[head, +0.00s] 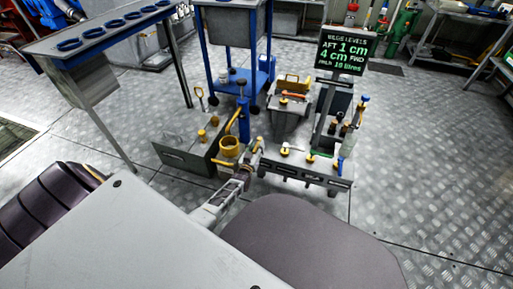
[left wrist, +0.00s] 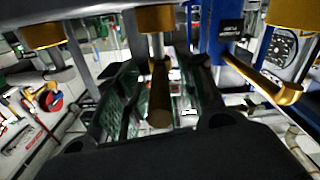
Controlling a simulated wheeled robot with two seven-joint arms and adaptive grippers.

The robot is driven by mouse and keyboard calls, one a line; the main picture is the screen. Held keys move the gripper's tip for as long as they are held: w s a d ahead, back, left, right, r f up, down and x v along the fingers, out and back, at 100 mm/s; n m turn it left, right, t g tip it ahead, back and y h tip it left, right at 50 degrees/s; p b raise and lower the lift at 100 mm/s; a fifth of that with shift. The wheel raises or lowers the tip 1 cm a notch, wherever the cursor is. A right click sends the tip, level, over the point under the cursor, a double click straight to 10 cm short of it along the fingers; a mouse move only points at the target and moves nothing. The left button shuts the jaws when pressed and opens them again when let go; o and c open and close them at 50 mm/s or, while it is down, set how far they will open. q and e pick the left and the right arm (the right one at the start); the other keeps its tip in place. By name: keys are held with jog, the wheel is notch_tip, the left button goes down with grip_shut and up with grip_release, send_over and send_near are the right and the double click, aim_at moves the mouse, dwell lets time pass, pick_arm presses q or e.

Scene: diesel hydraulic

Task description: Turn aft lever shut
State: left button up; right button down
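My left gripper (head: 250,154) reaches forward to the near left end of a low grey manifold stand (head: 305,174) in the head view. In the left wrist view its two dark fingers (left wrist: 160,104) are spread apart. A brass lever handle (left wrist: 160,92) on a pale stem stands between them, with a gap seeming to show on each side. Another brass lever (left wrist: 262,80) is at the right, beside a blue post. I cannot read which lever is the aft one. My right gripper is not in view.
A lit bilge-level sign (head: 345,52) reads aft 1 cm, fwd 4 cm. A dark green box (head: 185,163) and a yellow cup-like fitting (head: 229,146) are left of the gripper. A blue trolley (head: 237,72) stands behind. The floor at right is clear.

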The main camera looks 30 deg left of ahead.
pick_arm(q)
grip_shut()
